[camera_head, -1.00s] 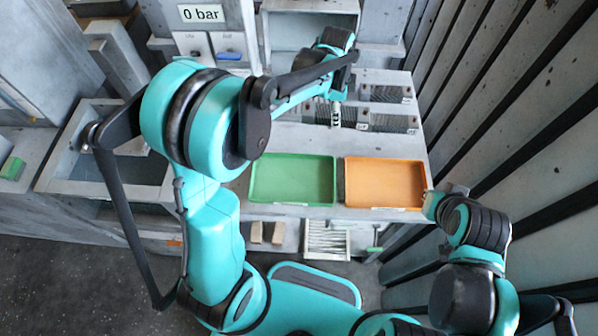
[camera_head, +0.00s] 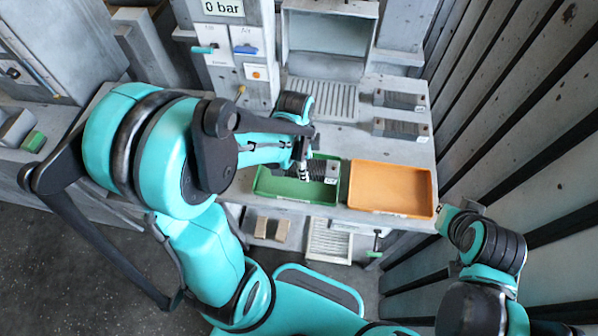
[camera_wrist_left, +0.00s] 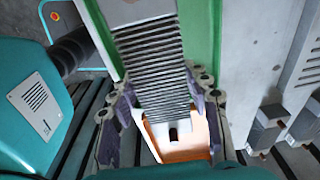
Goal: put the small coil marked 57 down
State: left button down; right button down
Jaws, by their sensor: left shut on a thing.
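My left gripper (camera_head: 303,168) is shut on a small dark ribbed coil (camera_head: 318,170) with pale end plates. The coil is over the green tray (camera_head: 262,190), inside its outline; I cannot tell whether it touches the tray floor. In the left wrist view the coil (camera_wrist_left: 150,55) runs between the two fingers of the left gripper (camera_wrist_left: 162,105), which press on its sides. I cannot read its mark. My right arm is at the right edge, but its gripper does not show.
An orange tray (camera_head: 390,188) stands empty right of the green one. Two similar coils (camera_head: 400,99) (camera_head: 400,130) lie on the bench (camera_head: 360,145) behind it. A panel reading 0 bar (camera_head: 222,7) stands at the back. A slatted wall (camera_head: 530,110) bounds the right side.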

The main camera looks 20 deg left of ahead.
pick_arm(q)
jog(key=shift+w+a+f, duration=0.15)
jog(key=shift+a+f, duration=0.25)
jog(key=shift+a, duration=0.2)
jog(key=shift+w+a+f, duration=0.1)
jog(key=shift+a+f, duration=0.3)
jog(key=shift+a, duration=0.2)
notch_tip(320, 180, down, 3)
jog(key=shift+f+b, duration=0.15)
jog(key=shift+b, duration=0.7)
jog(key=shift+f, duration=0.35)
jog(key=c, duration=0.7)
grip_release()
jog(key=shift+f, duration=0.1)
jog(key=shift+c, duration=0.2)
